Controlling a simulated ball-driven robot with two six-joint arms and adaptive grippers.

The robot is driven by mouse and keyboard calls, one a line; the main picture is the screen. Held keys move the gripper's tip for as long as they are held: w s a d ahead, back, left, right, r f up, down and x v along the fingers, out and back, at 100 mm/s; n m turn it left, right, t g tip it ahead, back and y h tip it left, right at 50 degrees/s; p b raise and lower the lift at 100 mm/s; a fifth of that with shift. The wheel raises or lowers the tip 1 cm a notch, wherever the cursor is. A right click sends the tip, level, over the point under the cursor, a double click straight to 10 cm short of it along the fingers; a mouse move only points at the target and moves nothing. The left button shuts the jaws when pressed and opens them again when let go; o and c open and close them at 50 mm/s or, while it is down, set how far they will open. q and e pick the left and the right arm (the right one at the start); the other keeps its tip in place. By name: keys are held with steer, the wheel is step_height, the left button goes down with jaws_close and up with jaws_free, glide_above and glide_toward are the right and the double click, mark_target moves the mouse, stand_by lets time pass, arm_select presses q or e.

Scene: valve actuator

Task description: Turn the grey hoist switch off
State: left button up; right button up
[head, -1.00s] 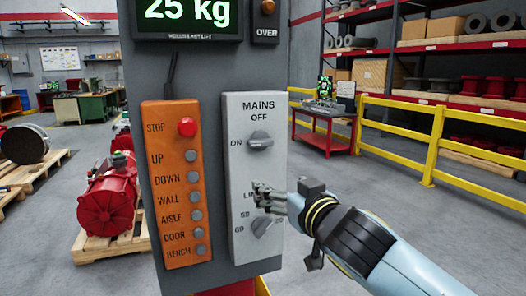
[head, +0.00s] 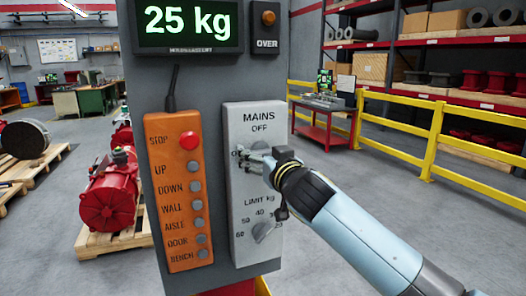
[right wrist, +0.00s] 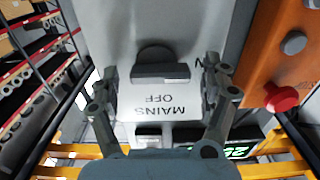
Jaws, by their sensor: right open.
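The grey rotary MAINS switch (right wrist: 154,70) is on the light grey panel (head: 238,226), below the words MAINS and OFF. In the right wrist view its grip bar lies crosswise, square to the panel's length. In the head view my right gripper (head: 254,158) is in front of the switch and hides most of it. In the right wrist view my right gripper (right wrist: 162,76) is open, with one finger on each side of the switch and gaps between. My left gripper is not in view.
A LIMIT kg knob (head: 263,232) sits lower on the same panel. An orange button box (head: 178,215) with a red STOP button (head: 189,141) hangs to the left. A display reading 25 kg (head: 188,22) is above. A yellow railing (head: 436,135) stands behind at right.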

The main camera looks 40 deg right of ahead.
steer(key=c, duration=1.2)
